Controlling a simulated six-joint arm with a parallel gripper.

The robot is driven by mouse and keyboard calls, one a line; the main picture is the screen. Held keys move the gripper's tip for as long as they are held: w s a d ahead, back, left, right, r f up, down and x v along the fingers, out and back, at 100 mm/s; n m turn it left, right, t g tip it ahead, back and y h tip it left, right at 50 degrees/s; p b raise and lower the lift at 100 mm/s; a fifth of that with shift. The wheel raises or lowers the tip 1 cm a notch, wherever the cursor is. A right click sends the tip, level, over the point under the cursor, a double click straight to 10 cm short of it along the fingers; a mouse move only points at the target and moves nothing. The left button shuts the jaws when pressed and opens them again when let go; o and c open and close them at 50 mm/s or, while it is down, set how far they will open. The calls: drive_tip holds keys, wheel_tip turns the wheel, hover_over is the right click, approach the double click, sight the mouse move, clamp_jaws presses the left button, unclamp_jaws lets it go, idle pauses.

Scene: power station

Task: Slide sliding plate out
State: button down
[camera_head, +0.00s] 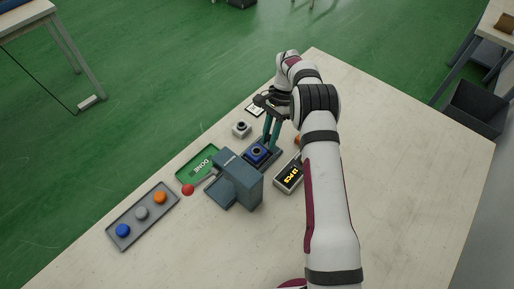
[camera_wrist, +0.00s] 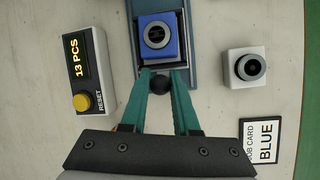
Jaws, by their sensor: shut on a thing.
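The blue-grey sliding plate (camera_head: 274,153) extends from the base of a blue-grey press (camera_head: 238,182). A blue block (camera_head: 256,153) with a dark ring on top sits on it. In the wrist view the plate (camera_wrist: 187,73) has a round black knob (camera_wrist: 160,84) at its near end. My gripper (camera_wrist: 160,80) has its two teal fingers shut on this knob, one on each side. In the head view my gripper (camera_head: 270,142) reaches down at the plate's outer end, and the knob is hidden there.
The counter box (camera_wrist: 80,69) reads 13 PCS and has a yellow button. A white block with a ring (camera_wrist: 243,68) and a BLUE job card (camera_wrist: 262,140) lie opposite. A green DONE mat (camera_head: 188,164), a red ball (camera_head: 188,189) and a disc tray (camera_head: 128,216) are near the press.

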drive_tip(key=shift+w+d, duration=0.2)
drive_tip(key=c, duration=0.7)
unclamp_jaws()
drive_tip(key=shift+o, duration=0.2)
drive_tip(key=shift+r, duration=0.1)
drive_tip(key=v, duration=0.7)
drive_tip(key=shift+r, duration=0.1)
